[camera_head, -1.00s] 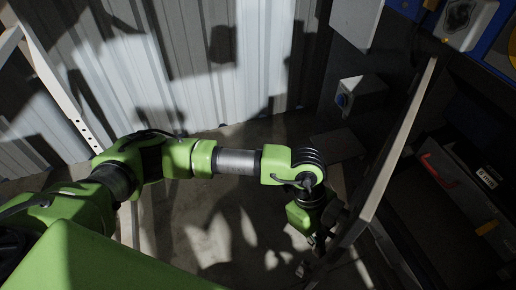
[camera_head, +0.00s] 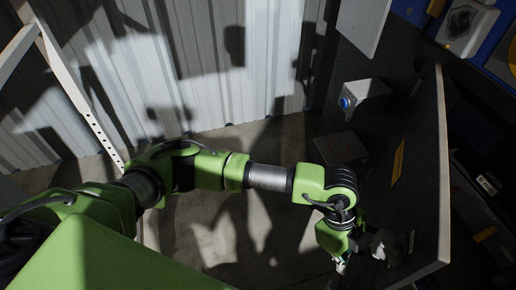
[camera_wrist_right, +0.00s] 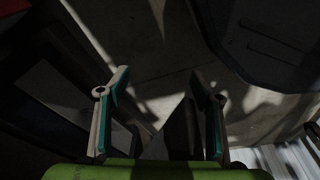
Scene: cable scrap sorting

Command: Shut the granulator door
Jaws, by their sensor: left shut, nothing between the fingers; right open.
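The granulator door (camera_head: 418,165) is a dark panel with a pale edge on the right side of the head view. Its face with a yellow label shows to the left of that edge. It stands ajar, with dark machine parts (camera_head: 480,190) visible to the right of its edge. My left gripper (camera_head: 376,246) is dark and shut, low against or very near the door's face; exact contact is hard to tell. My right gripper (camera_wrist_right: 160,76) shows in the right wrist view, open and empty, its two fingers apart over the shadowed floor.
A grey box with a blue button (camera_head: 362,98) stands behind the door. A blue panel with a grey unit (camera_head: 468,22) is at the top right. A white slotted post (camera_head: 78,90) stands at the left, before a corrugated wall (camera_head: 200,70). Floor lies open below my left arm.

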